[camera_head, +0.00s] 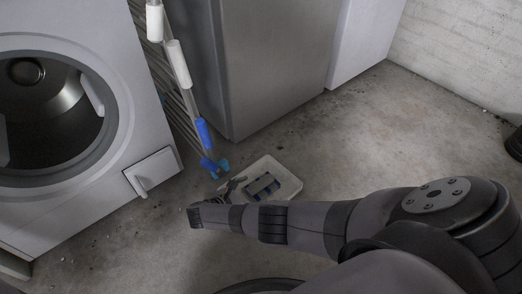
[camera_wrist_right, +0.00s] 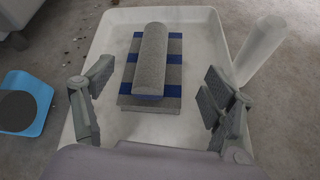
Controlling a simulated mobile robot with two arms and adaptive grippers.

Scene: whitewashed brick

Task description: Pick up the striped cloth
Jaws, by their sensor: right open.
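The striped cloth (camera_head: 262,186), grey and blue, lies in a shallow white tray (camera_head: 290,184) on the floor. In the right wrist view the cloth (camera_wrist_right: 173,76) looks folded flat, with a rounded grey roll along its top, near the tray's middle. My right gripper (camera_head: 237,185) is at the tray's left side in the head view. In the right wrist view the right gripper (camera_wrist_right: 158,88) is open, with one finger on each side of the cloth and nothing between them touching. The height of the fingers above the cloth is hard to judge. My left gripper is out of view.
A washing machine (camera_head: 75,75) stands at left, with a drying rack (camera_head: 181,65) leaning beside it, its blue foot (camera_head: 208,165) near the tray. A grey cabinet (camera_head: 262,60) stands behind. Bare floor (camera_head: 365,130) lies to the right. A pale cylinder (camera_wrist_right: 262,50) is beside the tray.

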